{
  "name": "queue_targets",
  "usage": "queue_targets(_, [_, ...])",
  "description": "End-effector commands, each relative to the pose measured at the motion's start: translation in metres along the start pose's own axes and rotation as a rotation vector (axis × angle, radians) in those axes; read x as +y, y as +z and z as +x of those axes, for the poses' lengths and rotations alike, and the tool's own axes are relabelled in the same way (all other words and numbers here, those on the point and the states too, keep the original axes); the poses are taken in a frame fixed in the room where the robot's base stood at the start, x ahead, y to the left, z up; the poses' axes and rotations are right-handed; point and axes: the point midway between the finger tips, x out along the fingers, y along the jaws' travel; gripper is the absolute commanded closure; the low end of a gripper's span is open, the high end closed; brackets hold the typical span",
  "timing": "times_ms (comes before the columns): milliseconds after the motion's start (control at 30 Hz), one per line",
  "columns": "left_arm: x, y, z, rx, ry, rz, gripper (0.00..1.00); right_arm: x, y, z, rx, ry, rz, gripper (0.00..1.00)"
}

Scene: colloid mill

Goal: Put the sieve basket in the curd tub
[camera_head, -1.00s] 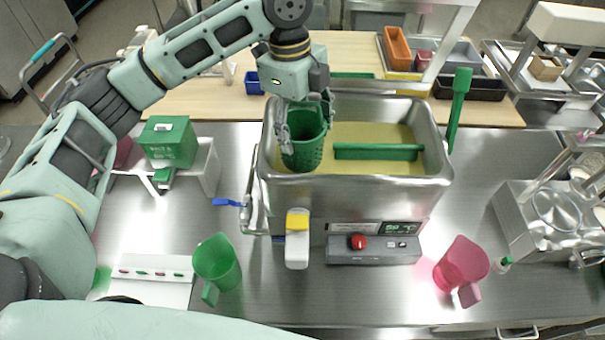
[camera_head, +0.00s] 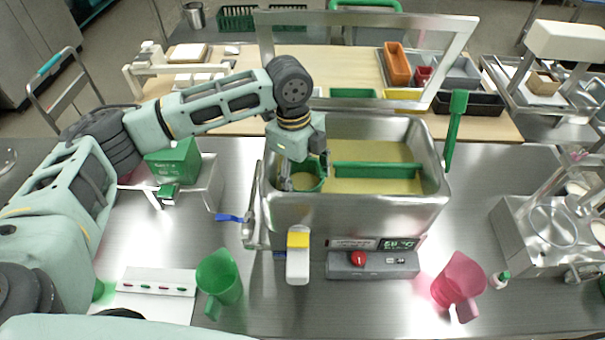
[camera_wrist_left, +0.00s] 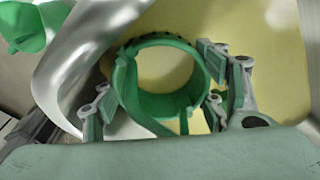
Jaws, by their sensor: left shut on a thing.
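The green sieve basket (camera_head: 306,171) is down inside the steel curd tub (camera_head: 352,211), at its left end. Only its rim and upper inside show, with yellowish liquid inside it. My left gripper (camera_head: 307,178) is shut on the basket, its fingers low at the tub's left part. In the left wrist view the round green basket (camera_wrist_left: 159,103) sits between the fingers (camera_wrist_left: 165,100) over the yellow curd (camera_wrist_left: 245,35). The basket's lower part is hidden by the tub wall. My right gripper is not in view.
A green bar (camera_head: 376,170) crosses the tub beside the basket, and a green paddle (camera_head: 455,128) stands at its right. A green jug (camera_head: 219,279) and a pink jug (camera_head: 459,282) stand in front. A steel frame (camera_head: 461,45) rises behind.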

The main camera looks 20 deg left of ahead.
Motion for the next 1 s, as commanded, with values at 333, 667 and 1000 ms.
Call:
queue_targets(333, [0.000,0.000,0.001,0.000,0.000,0.000,0.15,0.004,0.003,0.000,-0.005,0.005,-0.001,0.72])
queue_targets(667, [-0.001,0.000,-0.006,0.000,-0.003,0.001,0.15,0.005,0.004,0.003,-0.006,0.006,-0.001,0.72])
queue_targets(1000, [-0.002,0.000,-0.070,0.000,-0.006,0.001,0.15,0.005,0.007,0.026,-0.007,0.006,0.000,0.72])
